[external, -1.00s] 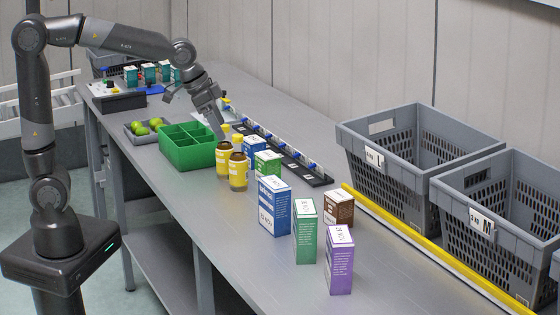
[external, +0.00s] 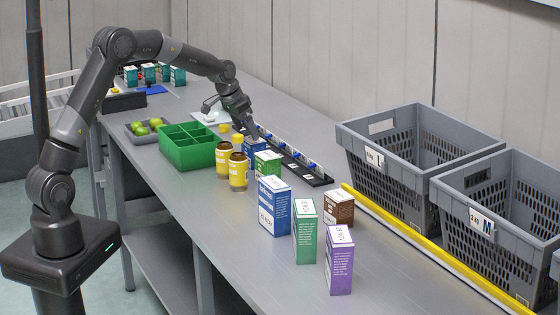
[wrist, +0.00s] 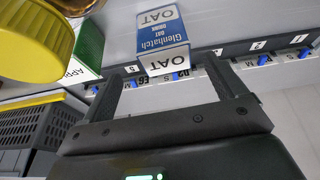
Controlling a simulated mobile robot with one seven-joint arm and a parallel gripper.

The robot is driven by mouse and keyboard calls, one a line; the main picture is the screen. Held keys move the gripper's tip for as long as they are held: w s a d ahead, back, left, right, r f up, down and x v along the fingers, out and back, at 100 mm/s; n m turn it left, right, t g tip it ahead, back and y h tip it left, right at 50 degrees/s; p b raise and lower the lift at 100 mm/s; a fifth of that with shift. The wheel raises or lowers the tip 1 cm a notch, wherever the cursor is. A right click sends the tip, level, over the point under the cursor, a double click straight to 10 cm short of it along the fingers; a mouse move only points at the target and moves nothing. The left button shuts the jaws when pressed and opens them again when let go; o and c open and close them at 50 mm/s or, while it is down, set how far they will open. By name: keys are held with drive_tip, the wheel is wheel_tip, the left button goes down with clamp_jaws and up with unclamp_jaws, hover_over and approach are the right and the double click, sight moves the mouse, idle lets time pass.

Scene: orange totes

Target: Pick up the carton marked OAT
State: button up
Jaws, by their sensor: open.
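The carton marked OAT (wrist: 163,40) is blue and white, and its label shows in the wrist view just beyond my fingertips. In the external view it is the small blue carton (external: 255,146) behind a small green one. My gripper (external: 250,133) is above and close to it, angled down. In the wrist view my gripper (wrist: 163,80) is open, one finger on each side, and the carton's near end lies at the gap between them. I cannot tell whether the fingers touch it.
A green-and-white carton (external: 268,163) and yellow-capped bottles (external: 238,171) stand close by. A rail with blue clips (external: 300,165) runs behind. Larger blue (external: 274,206), green (external: 306,231), purple (external: 339,261) and brown (external: 339,208) cartons stand nearer. A green divided bin (external: 187,152) is left; grey crates (external: 400,180) are right.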

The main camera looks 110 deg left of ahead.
sight(251, 140)
drive_tip(key=x, duration=0.9)
drive_tip(key=shift+a+f, duration=0.3)
drive_tip(key=shift+a, duration=0.1)
drive_tip(key=c, duration=1.2)
drive_tip(key=shift+r, duration=0.1)
drive_tip(key=shift+c, duration=0.2)
